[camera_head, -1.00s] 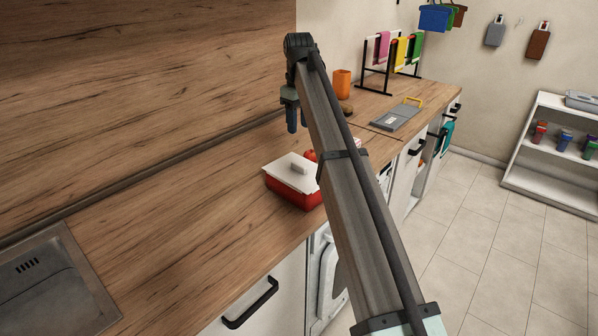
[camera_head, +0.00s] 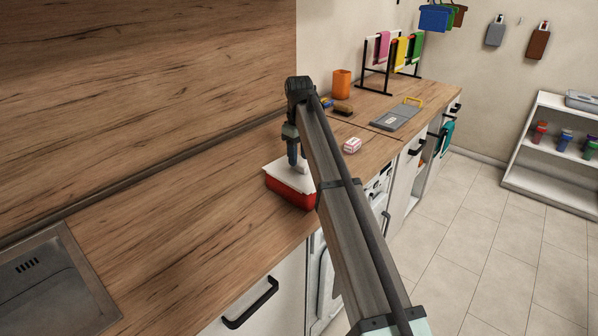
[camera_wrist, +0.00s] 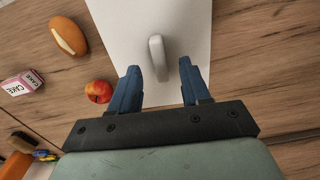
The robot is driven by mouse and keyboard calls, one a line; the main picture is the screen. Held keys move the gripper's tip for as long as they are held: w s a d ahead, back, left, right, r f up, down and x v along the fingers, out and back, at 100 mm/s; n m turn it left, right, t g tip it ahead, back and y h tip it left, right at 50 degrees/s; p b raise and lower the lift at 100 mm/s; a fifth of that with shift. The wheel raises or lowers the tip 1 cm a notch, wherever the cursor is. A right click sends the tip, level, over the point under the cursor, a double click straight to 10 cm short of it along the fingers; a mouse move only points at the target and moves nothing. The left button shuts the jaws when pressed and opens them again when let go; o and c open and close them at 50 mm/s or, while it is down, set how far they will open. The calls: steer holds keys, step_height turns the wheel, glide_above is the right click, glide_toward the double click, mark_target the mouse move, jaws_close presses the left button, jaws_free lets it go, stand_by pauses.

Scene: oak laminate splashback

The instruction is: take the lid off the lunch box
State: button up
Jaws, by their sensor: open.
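The lunch box is a red box (camera_head: 291,190) with a white lid (camera_head: 276,172) on top, standing on the wooden counter. The lid (camera_wrist: 185,20) also fills the upper middle of the wrist view. Its raised pale handle (camera_wrist: 158,58) stands between and just ahead of my fingertips. My gripper (camera_head: 296,160) is over the lid, pointing down, with its blue fingers close to the handle. In the wrist view my gripper (camera_wrist: 160,75) is open, one finger on each side of the handle line, with gaps to it. My arm hides the box's right side in the head view.
An apple (camera_wrist: 98,91), a bread roll (camera_wrist: 68,35) and a cake box (camera_wrist: 22,84) lie beside the lunch box. A sink (camera_head: 55,285) is at lower left, with clear counter between.

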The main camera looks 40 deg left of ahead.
mark_target(299, 169)
steer(key=shift+f, duration=1.35)
jaws_close()
